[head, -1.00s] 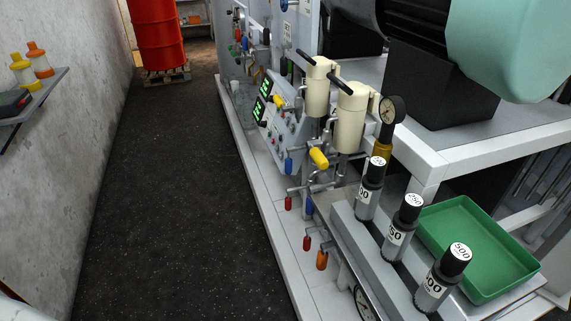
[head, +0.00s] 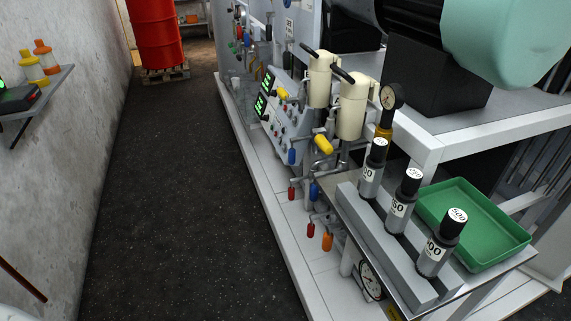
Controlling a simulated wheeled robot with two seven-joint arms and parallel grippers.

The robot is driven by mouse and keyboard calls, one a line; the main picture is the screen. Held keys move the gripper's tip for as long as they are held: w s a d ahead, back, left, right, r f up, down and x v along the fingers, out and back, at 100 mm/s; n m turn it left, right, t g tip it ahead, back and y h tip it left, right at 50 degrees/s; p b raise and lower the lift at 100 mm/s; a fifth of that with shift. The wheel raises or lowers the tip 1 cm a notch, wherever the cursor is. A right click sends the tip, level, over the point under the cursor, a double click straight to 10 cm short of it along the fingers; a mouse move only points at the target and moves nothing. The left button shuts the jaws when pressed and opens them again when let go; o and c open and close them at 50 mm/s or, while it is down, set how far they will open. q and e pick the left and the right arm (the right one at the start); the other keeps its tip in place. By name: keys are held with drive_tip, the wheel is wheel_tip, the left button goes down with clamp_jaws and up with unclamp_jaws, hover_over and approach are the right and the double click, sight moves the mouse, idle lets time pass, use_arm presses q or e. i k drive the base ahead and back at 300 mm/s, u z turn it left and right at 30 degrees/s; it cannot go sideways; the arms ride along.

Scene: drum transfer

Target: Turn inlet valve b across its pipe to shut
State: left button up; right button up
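Several valves with coloured handles sit on pipework along the rig's front. A yellow handle (head: 323,145) sticks out below the cream cylinders. A blue handle (head: 292,156) and a red handle (head: 291,193) hang to its left. A second blue handle (head: 314,191), a dark red one (head: 311,229) and an orange one (head: 327,241) hang lower down. I cannot read any label that marks one as inlet valve b. Neither of my grippers is in view.
Dark floor (head: 170,200) is open left of the rig's white base edge. A red drum (head: 157,33) stands on a pallet far ahead. A wall shelf (head: 45,98) juts out at left. A green tray (head: 475,215) and black-capped cylinders (head: 437,250) stand at right.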

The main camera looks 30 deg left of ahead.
sight(291, 152)
drive_tip(key=z, duration=0.05)
drive_tip(key=k, duration=0.9)
drive_tip(key=u, duration=1.1)
drive_tip(key=i, duration=1.55)
drive_tip(key=z, duration=1)
drive_tip(key=i, duration=0.65)
drive_tip(key=z, duration=0.05)
